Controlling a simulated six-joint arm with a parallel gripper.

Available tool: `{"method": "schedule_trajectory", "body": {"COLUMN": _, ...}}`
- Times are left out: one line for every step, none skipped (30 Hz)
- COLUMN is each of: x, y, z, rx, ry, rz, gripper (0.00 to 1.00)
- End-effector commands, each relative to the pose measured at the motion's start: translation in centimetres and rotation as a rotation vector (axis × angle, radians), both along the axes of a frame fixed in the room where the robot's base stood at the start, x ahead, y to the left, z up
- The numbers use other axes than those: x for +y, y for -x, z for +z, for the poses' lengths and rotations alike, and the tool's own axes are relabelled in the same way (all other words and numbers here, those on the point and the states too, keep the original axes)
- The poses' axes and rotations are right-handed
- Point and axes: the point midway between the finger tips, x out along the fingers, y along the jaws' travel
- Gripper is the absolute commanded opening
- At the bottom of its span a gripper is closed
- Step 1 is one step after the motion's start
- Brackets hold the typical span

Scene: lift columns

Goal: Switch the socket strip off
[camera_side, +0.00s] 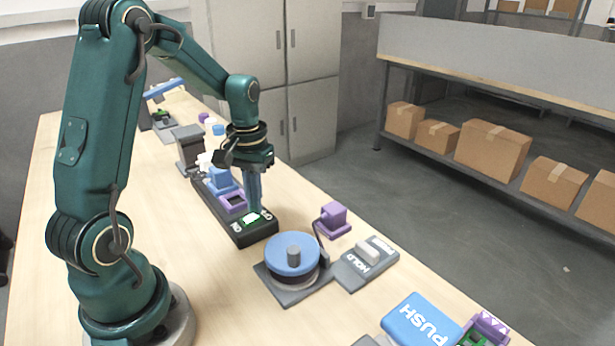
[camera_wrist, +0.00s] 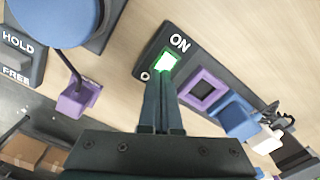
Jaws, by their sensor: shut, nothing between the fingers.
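The socket strip (camera_side: 226,222) is a long dark bar on the wooden table, with a green-lit rocker switch (camera_side: 251,219) at its near end. In the wrist view the switch (camera_wrist: 165,62) glows green, with "ON" printed at one side and "O" at the other. My gripper (camera_side: 254,210) points down with its fingers together and empty, right over the switch. In the wrist view the fingertips (camera_wrist: 161,80) are at the "O" side edge of the lit switch. I cannot tell whether they touch it.
On the strip sit a purple-framed socket (camera_side: 233,202) and a blue plug (camera_side: 220,178). Nearby stand a blue round knob (camera_side: 292,252), a purple block (camera_side: 333,219), a HOLD/FREE switch (camera_side: 366,262) and a blue PUSH button (camera_side: 420,322). The table left of the strip is clear.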

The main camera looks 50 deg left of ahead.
Motion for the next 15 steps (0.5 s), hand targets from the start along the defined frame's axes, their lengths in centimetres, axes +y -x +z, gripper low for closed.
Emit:
{"method": "schedule_trajectory", "body": {"x": -0.02, "y": 0.03, "z": -0.1, "rx": 0.001, "ry": 0.001, "rz": 0.0, "gripper": 0.0}}
{"method": "schedule_trajectory", "body": {"x": -0.02, "y": 0.03, "z": -0.14, "rx": 0.002, "ry": 0.001, "rz": 0.0, "gripper": 0.0}}
{"method": "schedule_trajectory", "body": {"x": -0.02, "y": 0.03, "z": -0.2, "rx": 0.002, "ry": 0.001, "rz": 0.0, "gripper": 0.0}}
{"method": "schedule_trajectory", "body": {"x": -0.02, "y": 0.03, "z": -0.24, "rx": 0.002, "ry": 0.001, "rz": 0.0, "gripper": 0.0}}
{"method": "schedule_trajectory", "body": {"x": -0.02, "y": 0.03, "z": -0.29, "rx": 0.002, "ry": 0.001, "rz": 0.0, "gripper": 0.0}}
{"method": "schedule_trajectory", "body": {"x": -0.02, "y": 0.03, "z": -0.34, "rx": 0.002, "ry": 0.001, "rz": 0.0, "gripper": 0.0}}
{"method": "schedule_trajectory", "body": {"x": -0.02, "y": 0.03, "z": -0.38, "rx": 0.001, "ry": 0.001, "rz": 0.0, "gripper": 0.0}}
{"method": "schedule_trajectory", "body": {"x": -0.02, "y": 0.03, "z": -0.43, "rx": 0.001, "ry": 0.001, "rz": 0.0, "gripper": 0.0}}
{"method": "schedule_trajectory", "body": {"x": -0.01, "y": 0.02, "z": -0.48, "rx": 0.001, "ry": 0.001, "rz": 0.0, "gripper": 0.0}}
{"method": "schedule_trajectory", "body": {"x": -0.01, "y": 0.02, "z": -0.53, "rx": 0.001, "ry": 0.001, "rz": 0.0, "gripper": 0.0}}
{"method": "schedule_trajectory", "body": {"x": -0.01, "y": 0.02, "z": -0.57, "rx": 0.001, "ry": 0.001, "rz": 0.0, "gripper": 0.0}}
{"method": "schedule_trajectory", "body": {"x": -0.01, "y": 0.02, "z": -0.62, "rx": 0.001, "ry": 0.001, "rz": 0.0, "gripper": 0.0}}
{"method": "schedule_trajectory", "body": {"x": -0.02, "y": 0.03, "z": -0.67, "rx": 0.001, "ry": 0.001, "rz": 0.0, "gripper": 0.0}}
{"method": "schedule_trajectory", "body": {"x": -0.02, "y": 0.03, "z": -0.67, "rx": 0.001, "ry": 0.001, "rz": 0.0, "gripper": 0.0}}
{"method": "schedule_trajectory", "body": {"x": -0.01, "y": 0.03, "z": -0.63, "rx": 0.001, "ry": 0.001, "rz": 0.0, "gripper": 0.0}}
